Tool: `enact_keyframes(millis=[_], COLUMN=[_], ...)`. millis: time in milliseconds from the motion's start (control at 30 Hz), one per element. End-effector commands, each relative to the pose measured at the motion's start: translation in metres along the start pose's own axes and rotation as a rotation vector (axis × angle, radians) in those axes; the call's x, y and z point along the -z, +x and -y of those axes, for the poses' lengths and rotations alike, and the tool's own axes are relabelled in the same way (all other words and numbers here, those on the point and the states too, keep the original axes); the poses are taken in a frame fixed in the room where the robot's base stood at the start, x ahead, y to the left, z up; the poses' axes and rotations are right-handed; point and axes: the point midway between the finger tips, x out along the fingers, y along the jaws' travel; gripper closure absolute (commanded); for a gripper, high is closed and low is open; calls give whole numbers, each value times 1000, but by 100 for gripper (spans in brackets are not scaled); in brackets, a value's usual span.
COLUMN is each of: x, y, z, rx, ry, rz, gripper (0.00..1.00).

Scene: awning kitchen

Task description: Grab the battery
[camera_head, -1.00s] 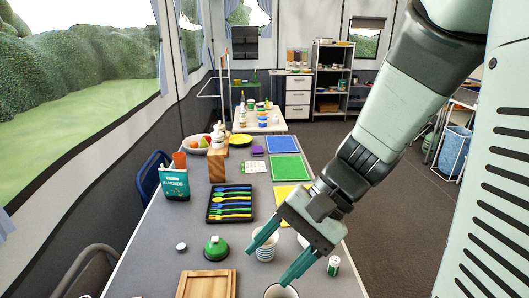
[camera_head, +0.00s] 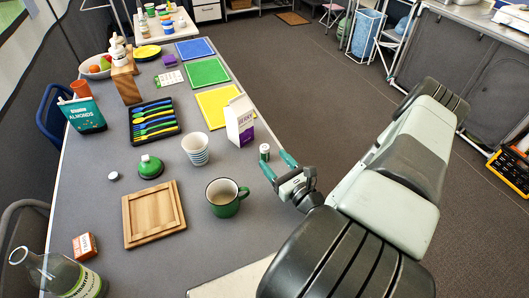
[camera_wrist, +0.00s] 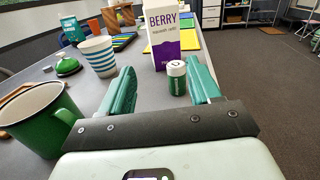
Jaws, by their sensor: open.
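The battery is a small green and white cylinder (camera_head: 264,152) standing upright near the right edge of the table (camera_head: 225,262). It also shows in the wrist view (camera_wrist: 176,78), ahead of my gripper and between the lines of its fingers, nearer the right one. My gripper (camera_head: 278,170) is open and low at the table's right edge, its green fingers pointing toward the battery. In the wrist view the open fingers (camera_wrist: 160,90) hold nothing. I cannot tell whether the fingertips reach alongside the battery.
A berry carton (camera_head: 239,122) stands just behind the battery. A striped cup (camera_head: 195,148) and a green mug (camera_head: 224,197) stand to the left. A wooden tray (camera_head: 153,214), green bell (camera_head: 150,167) and cutlery tray (camera_head: 153,122) lie further left.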

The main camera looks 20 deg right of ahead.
Motion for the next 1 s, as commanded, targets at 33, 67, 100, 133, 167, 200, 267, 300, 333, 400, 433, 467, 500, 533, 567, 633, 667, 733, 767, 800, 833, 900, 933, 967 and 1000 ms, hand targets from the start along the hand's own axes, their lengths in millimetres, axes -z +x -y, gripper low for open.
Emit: enact_keyframes(millis=[33, 67, 100, 133, 167, 200, 267, 300, 333, 400, 433, 467, 500, 533, 567, 633, 667, 733, 767, 800, 833, 900, 933, 967, 1000], x=[12, 17, 22, 25, 27, 28, 30, 30, 30, 30, 30, 31, 31, 31, 31, 32, 32, 33, 33, 34, 35, 35, 36, 36, 36], y=[-6, -9, -11, -12, -12, -10, -4, 3, 8, 20, 24, 28, 33, 36, 38, 42, 44, 51, 56, 62, 67, 78, 81, 85, 88], z=[2, 4, 5, 6, 7, 8, 9, 9, 10, 12, 12, 12, 13, 14, 14, 14, 15, 15, 16, 17, 18, 19, 19, 20, 20], rx=[51, 75, 98, 112, 122, 129, 132, 130, 129, 129, 128, 128, 128, 128, 128, 129, 128, 127, 127, 127, 127, 127, 126, 127, 127], ry=[22, 30, 38, 42, 44, 46, 46, 44, 44, 44, 44, 45, 45, 45, 45, 46, 46, 45, 44, 45, 45, 46, 45, 45, 45], rz=[-18, -26, -35, -40, -44, -46, -47, -47, -47, -46, -46, -48, -48, -47, -47, -48, -48, -48, -46, -46, -47, -46, -47, -47, -47], gripper=[37, 37, 37, 37, 37, 37, 37, 37, 37, 37, 37, 37, 37, 37, 37, 37, 37, 37, 37, 37, 37, 37, 37, 37, 37])
